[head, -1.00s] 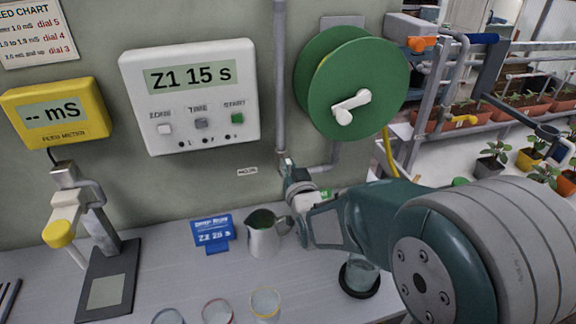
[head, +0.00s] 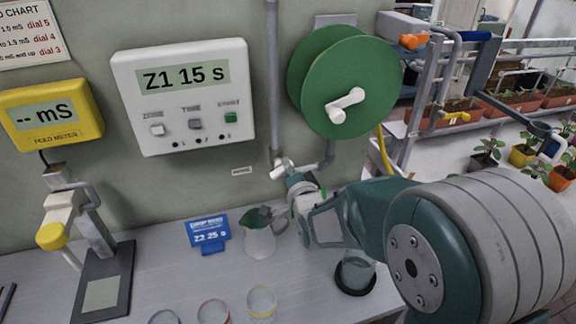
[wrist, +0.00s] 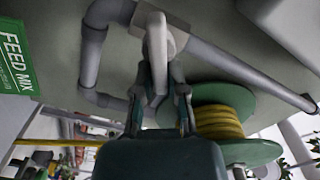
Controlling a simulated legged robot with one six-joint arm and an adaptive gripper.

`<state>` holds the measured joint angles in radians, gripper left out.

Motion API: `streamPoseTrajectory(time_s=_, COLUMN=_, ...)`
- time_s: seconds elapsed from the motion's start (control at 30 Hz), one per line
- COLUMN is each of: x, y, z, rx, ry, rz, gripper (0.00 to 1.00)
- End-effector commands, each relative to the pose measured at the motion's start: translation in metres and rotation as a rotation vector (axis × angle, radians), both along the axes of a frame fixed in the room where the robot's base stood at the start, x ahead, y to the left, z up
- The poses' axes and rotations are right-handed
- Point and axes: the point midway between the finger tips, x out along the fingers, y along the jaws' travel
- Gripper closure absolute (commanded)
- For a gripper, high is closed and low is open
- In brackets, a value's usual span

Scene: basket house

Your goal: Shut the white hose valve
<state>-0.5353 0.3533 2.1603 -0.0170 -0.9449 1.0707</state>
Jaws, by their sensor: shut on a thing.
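The white hose valve (head: 283,167) sits on the grey wall pipe below the green reel. My gripper (head: 292,180) reaches up to the valve from the lower right in the head view. In the wrist view my gripper (wrist: 160,95) is shut on the lever, one finger on each side. The exact contact is partly hidden by the fingers.
The green hose reel (head: 312,65) hangs above right of the valve. A white controller (head: 185,95) is on the wall.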

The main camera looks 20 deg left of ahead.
Motion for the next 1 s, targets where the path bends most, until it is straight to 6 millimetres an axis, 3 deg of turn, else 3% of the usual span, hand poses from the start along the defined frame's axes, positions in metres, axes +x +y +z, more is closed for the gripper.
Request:
streamPoseTrajectory(time_s=0.03, x=-0.0006, y=-0.0005, z=-0.0071, rx=0.026, ry=0.036, rz=0.001, gripper=1.0)
streamPoseTrajectory(time_s=0.5, x=0.0, y=-0.0015, z=-0.0138, rx=0.333, ry=0.225, rz=0.0, gripper=1.0)
streamPoseTrajectory(time_s=1.0, x=-0.0002, y=-0.0014, z=-0.0159, rx=0.438, ry=0.289, rz=0.001, gripper=1.0)
